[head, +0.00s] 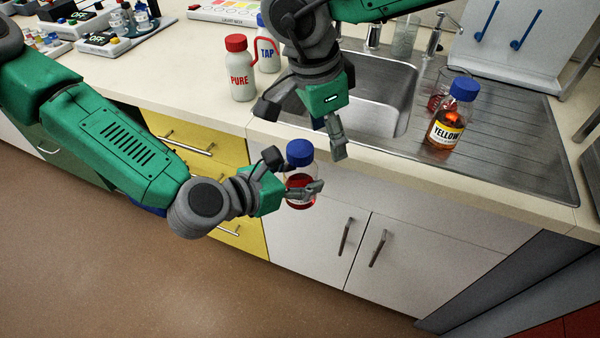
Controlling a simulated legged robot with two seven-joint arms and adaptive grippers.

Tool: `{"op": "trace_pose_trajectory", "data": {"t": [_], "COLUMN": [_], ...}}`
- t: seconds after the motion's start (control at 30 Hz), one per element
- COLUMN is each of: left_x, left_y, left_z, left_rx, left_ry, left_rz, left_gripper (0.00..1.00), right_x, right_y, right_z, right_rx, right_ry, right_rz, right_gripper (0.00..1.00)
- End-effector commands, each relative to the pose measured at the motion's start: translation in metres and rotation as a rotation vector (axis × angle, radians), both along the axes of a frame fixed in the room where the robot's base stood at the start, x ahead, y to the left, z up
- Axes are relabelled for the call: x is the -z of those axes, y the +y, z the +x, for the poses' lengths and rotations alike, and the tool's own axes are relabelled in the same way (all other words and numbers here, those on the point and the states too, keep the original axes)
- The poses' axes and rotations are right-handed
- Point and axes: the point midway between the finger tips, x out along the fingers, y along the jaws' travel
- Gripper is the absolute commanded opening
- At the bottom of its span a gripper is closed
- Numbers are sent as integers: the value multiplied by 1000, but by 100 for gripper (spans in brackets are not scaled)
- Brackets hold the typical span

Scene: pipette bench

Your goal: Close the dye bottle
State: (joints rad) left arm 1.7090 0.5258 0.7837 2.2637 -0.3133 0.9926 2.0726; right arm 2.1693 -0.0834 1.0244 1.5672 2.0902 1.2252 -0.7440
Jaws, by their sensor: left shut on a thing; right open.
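A glass dye bottle (299,191) with red liquid and a blue cap (299,152) is in front of the counter edge, over the cabinet doors. My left gripper (297,186) is shut on this bottle and holds it roughly upright in the air. The blue cap sits at the bottle's top; whether it is screwed tight cannot be seen. My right gripper (302,130) is open and empty, pointing down just above the cap and apart from it. The bottle's label is not visible.
A YELLOW bottle (446,127) with a blue cap stands on the sink's drainboard (510,130), near a glass beaker (437,100). PURE (240,72) and TAP (268,52) wash bottles stand left of the sink (375,95). The counter's front left is clear.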

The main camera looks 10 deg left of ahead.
Motion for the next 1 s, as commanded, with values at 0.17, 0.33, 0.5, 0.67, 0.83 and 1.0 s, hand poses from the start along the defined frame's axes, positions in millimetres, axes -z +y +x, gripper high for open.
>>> {"op": "trace_pose_trajectory", "data": {"t": [0.17,0.33,0.5,0.67,0.83,1.0], "left_x": [-1,-1,-1,-1,-1,-1], "left_y": [0,0,0,0,0,0], "left_z": [0,0,0,0,0,0], "left_rx": [0,0,0,0,0,0], "left_ry": [-2,-2,-2,-2,-2,-2], "left_rz": [-1,-1,-1,-1,-1,-1], "left_gripper": [0,0,0,0,0,0], "right_x": [-42,-43,-42,-42,-30,-4], "right_y": [30,44,44,44,44,44], "right_z": [6,-1,-2,-2,-2,-3], "right_rx": [-2,-6,-6,-6,-7,-6], "right_ry": [34,115,121,120,121,123], "right_rz": [103,162,165,163,161,160], "right_gripper": [56,56,56,56,56,56]}}
